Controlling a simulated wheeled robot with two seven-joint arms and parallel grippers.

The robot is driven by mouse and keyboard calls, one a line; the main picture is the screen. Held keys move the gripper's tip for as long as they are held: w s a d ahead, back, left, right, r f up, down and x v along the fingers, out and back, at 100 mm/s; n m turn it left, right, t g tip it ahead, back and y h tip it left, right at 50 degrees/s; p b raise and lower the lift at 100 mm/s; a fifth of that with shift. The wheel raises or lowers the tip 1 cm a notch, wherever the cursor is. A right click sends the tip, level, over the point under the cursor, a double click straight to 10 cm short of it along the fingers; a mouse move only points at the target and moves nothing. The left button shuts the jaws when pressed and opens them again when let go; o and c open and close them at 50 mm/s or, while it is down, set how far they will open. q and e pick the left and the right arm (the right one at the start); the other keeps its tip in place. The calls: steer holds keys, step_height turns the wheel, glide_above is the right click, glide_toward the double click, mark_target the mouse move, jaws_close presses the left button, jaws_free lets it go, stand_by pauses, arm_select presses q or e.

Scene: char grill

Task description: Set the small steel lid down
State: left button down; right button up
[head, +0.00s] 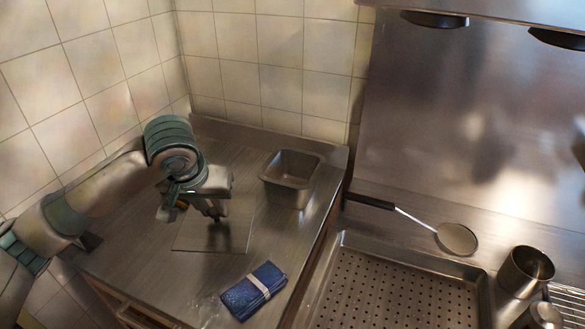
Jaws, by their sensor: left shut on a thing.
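The small steel lid (235,240) is a flat, shiny, roughly square plate over the left part of the steel counter. My left gripper (214,217) comes in from the left, points down and is shut on the lid near its middle. The gripper hides the far left part of the lid and the exact grip. The lid looks level and low, on or just above the counter; I cannot tell if it touches. My right gripper is not in view.
A rectangular steel pan (290,180), open at the top, stands behind and right of the lid. A folded blue cloth (243,297) with a pale band lies in front. A perforated tray (395,292), a skimmer (457,239) and a steel pot (526,270) are at right. Tiled walls close the back and left.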

arm_select(q)
steer(key=w+d+r+m, duration=0.1)
steer(key=w+d+r, duration=0.3)
steer(key=d, duration=0.4)
steer(key=w+d+r+m, duration=0.1)
steer(key=w+d+r, duration=0.3)
steer(key=d, duration=0.4)
steer(key=w+d+r+m+h, duration=0.1)
steer(key=w+d+r, duration=0.3)
steer(key=d, duration=0.4)
steer(key=shift+w+r+m, duration=0.15)
steer(key=shift+w+m, duration=0.2)
steer(key=shift+m, duration=0.25)
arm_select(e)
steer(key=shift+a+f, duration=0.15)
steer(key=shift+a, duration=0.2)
arm_select(q)
steer(key=shift+w+a, duration=0.1)
steer(key=shift+a, duration=0.05)
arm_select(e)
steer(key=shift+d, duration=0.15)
